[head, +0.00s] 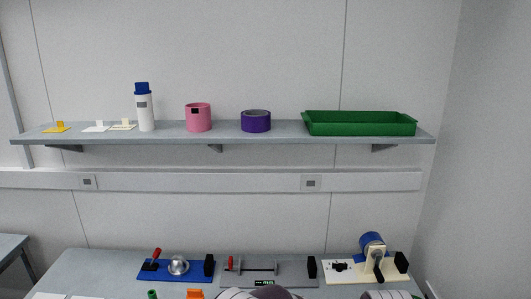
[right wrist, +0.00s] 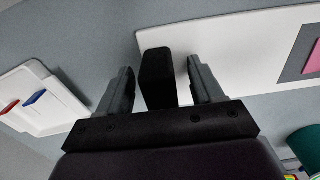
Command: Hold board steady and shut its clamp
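In the head view a grey board (head: 298,266) lies at the back of the bench, with a red-handled fixture (head: 230,263), a rod and a black end block. A blue board (head: 203,278) with a red lever and a silver dome is left of it. A cream board (head: 340,278) with a blue drum and a crank is right of it. I cannot tell which is the task's board. In the right wrist view my right gripper (right wrist: 162,85) has its fingers apart, on either side of a black block (right wrist: 158,75) by a white panel (right wrist: 240,50). My left gripper is not visible.
A shelf (head: 280,137) above holds a green tray (head: 360,128), purple and pink round items and a white bottle (head: 145,110). An orange item (head: 195,294) and a green item (head: 152,294) show at the bottom edge. A white tray (right wrist: 50,115) is left in the wrist view.

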